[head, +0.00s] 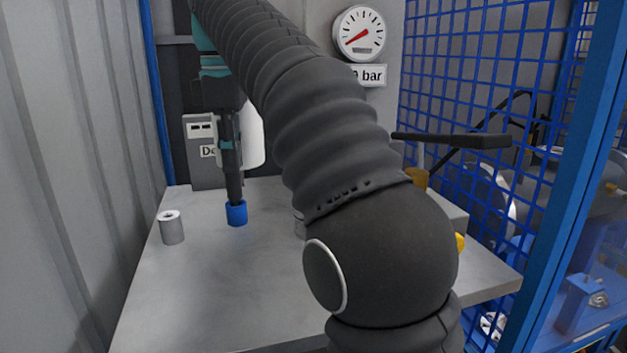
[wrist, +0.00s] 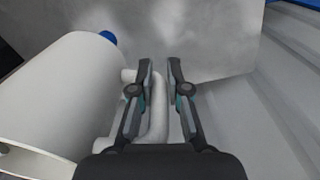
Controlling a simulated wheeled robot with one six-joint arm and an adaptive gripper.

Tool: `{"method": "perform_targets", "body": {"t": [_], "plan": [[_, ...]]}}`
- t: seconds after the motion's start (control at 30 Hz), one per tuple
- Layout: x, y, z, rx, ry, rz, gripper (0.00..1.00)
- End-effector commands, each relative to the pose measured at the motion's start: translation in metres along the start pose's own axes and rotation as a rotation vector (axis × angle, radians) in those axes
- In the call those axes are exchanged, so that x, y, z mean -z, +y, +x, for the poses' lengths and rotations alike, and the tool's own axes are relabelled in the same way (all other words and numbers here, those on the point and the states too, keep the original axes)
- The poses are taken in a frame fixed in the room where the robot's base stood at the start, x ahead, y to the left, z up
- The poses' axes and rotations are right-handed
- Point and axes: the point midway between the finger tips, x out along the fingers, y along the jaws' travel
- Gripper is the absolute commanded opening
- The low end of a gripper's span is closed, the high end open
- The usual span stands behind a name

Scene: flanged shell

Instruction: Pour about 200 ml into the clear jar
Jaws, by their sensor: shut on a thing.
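A white jug (wrist: 62,95) fills the left of the wrist view, its open rim toward the lower left. Its looped handle (wrist: 157,110) lies between the fingers of my gripper (wrist: 160,70), which is shut on it. In the head view the jug (head: 254,137) shows partly behind my dark gripper (head: 232,165), above the table at the back left. What is inside the jug does not show. I cannot make out the clear jar in either view; my arm covers much of the table in the head view.
On the grey table (head: 200,300) stand a grey cylinder (head: 171,228) at the left and a small blue cylinder (head: 237,213) below my gripper. A grey box (head: 204,170) stands at the back. Blue mesh (head: 470,80) bounds the right. The front left of the table is clear.

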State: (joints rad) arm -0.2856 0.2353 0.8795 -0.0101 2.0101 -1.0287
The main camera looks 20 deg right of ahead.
Motion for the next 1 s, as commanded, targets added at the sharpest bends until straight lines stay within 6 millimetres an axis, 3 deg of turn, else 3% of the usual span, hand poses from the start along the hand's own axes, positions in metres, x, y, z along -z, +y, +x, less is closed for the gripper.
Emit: {"method": "perform_targets", "body": {"t": [0.53,1.0], "plan": [[-0.009,0.0,-0.008,-0.003,0.186,0.008,0.0],[-0.022,0.0,0.01,-0.003,0.493,0.014,0.0]]}}
